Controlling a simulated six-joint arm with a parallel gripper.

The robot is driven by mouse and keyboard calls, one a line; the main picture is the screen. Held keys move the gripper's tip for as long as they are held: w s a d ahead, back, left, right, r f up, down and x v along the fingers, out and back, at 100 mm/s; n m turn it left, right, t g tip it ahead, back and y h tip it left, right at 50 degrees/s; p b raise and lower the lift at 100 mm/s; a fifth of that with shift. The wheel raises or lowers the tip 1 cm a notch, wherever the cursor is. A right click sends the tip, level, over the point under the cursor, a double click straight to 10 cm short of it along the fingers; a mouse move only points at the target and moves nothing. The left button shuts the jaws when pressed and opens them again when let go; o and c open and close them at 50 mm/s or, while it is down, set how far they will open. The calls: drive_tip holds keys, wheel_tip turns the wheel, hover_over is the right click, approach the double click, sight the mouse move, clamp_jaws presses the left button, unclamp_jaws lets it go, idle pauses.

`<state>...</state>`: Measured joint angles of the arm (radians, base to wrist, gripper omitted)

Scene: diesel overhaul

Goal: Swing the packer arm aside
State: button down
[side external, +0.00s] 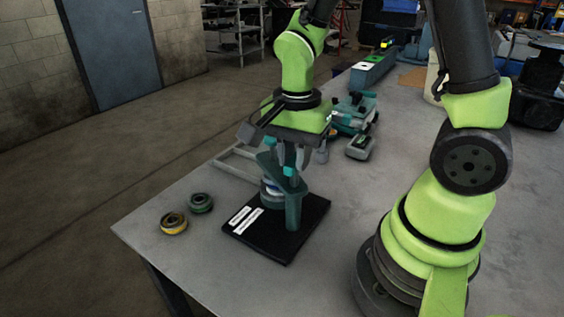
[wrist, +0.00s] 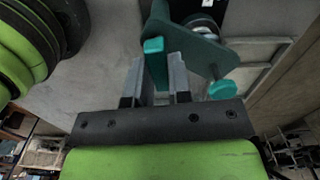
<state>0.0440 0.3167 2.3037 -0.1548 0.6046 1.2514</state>
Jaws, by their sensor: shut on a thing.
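The packer arm (side external: 268,162) is a teal plate on an upright teal post (side external: 293,212) above a black base (side external: 285,247) with white labels. In the wrist view the packer arm (wrist: 205,55) reaches to the right from the post, with a round teal knob (wrist: 222,90) near its end. My gripper (wrist: 157,75) is shut on a light-teal upright peg (wrist: 154,50) of the packer arm near the post. In the side view my gripper points down, with its fingers partly hidden behind the arm. A round grey part (side external: 271,194) stands under the plate; the arm partly covers it.
A yellow-and-black ring (side external: 173,222) and a green ring (side external: 200,203) lie left of the base. A grey frame (side external: 234,163) lies behind. A teal-and-grey device (side external: 355,115) stands behind to the right.

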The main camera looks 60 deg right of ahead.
drive_tip(key=n, duration=0.3)
drive_tip(key=shift+n, duration=0.3)
drive_tip(key=n, duration=0.4)
drive_tip(key=shift+n, duration=0.3)
drive_tip(key=n, duration=0.3)
drive_tip(key=shift+n, duration=0.7)
